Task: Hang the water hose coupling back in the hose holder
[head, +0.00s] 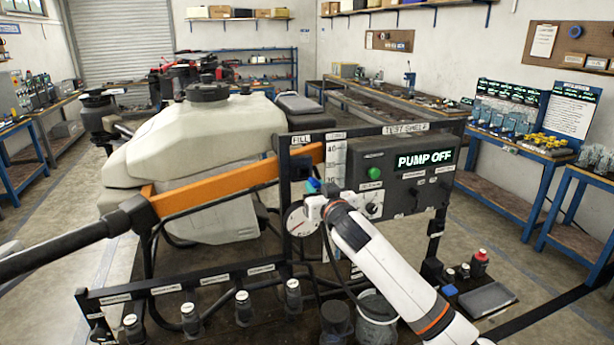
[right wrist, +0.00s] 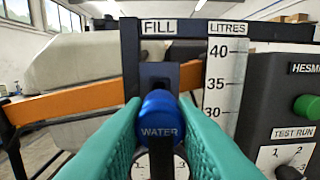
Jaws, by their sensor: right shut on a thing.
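The water hose coupling has a round blue cap marked WATER (right wrist: 158,118). In the right wrist view it sits between the teal fingers of my right gripper (right wrist: 158,135), which is shut on it. In the head view the right gripper (head: 314,188) is at the left edge of the control panel, with a bit of blue showing. The dark bracket under the FILL label (right wrist: 157,72), seemingly the hose holder, is right behind and above the coupling. I cannot tell whether they touch. A dark hose hangs below the coupling. My left gripper is not in view.
The grey control panel (head: 405,172) reads PUMP OFF, just right of the gripper. A white litre scale (right wrist: 224,80) stands beside the bracket. The orange drone arm (head: 215,182) and white tank (head: 195,135) are to the left. Bottles and buckets stand below.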

